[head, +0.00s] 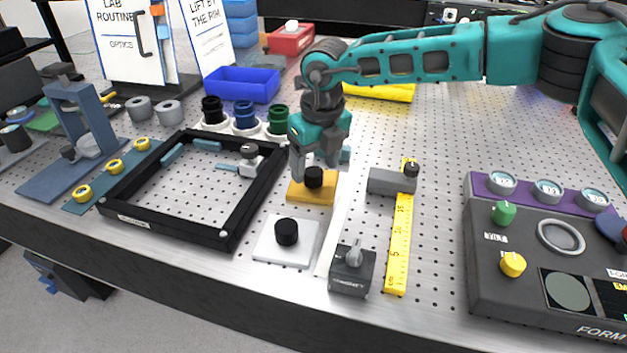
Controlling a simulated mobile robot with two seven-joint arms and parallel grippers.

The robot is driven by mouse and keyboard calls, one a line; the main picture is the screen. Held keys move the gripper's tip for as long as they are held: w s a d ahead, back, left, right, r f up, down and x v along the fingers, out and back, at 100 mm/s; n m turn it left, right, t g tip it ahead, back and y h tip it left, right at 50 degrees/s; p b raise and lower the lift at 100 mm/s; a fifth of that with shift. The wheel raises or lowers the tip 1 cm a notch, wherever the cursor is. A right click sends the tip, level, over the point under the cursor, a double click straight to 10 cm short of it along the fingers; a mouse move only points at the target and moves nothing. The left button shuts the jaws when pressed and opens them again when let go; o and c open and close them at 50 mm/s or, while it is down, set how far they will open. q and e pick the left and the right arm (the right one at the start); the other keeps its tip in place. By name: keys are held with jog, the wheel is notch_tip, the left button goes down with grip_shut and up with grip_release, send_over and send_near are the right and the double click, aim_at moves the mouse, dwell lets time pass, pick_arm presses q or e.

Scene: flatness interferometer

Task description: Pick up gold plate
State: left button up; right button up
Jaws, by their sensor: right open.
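The gold plate (299,192) is a small flat gold block with a black knob (314,178) on top. It lies on the perforated bench near the middle of the head view. My right gripper (316,170) is open and points down over the gold plate, with its fingers around or just above the knob. I cannot tell whether the fingers touch the knob. The back of the plate is partly hidden by the gripper. My left gripper is not in view.
A white plate with a black knob (270,248) sits in front of the gold plate. A black frame (232,220) stands to the left. A dark switch box (349,277), a yellow ruler (399,235) and a grey block (386,181) are to the right. A control panel (490,260) fills the far right.

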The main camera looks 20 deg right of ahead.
notch_tip(320, 180, down, 2)
jog(key=shift+w, duration=0.15)
jog(key=shift+a+r, duration=0.1)
grip_shut()
dwell(0.5)
